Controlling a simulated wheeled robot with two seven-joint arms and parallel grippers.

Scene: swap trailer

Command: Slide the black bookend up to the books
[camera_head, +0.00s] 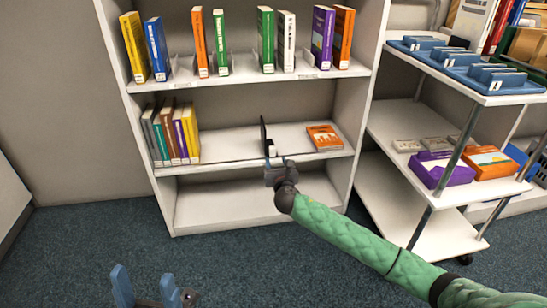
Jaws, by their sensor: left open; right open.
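The black bookend (263,135) stands upright on the middle shelf of the white bookcase, seen nearly edge-on. A row of books (172,136) stands at the left end of the same shelf, leaning slightly. A clear stretch of bare shelf (226,144) lies between the books and the bookend. My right gripper (274,163) is open at the shelf's front edge, just below and in front of the bookend. It hides the bookend's lower part, and I cannot tell whether they touch. My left gripper (146,287) is open and empty, low above the carpet, away from the shelf.
An orange book (324,137) lies flat on the middle shelf, right of the bookend. Several books stand spaced along the upper shelf (240,74). The bottom shelf (225,203) is empty. A cart (497,98) with blue trays stands at the right, near my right arm.

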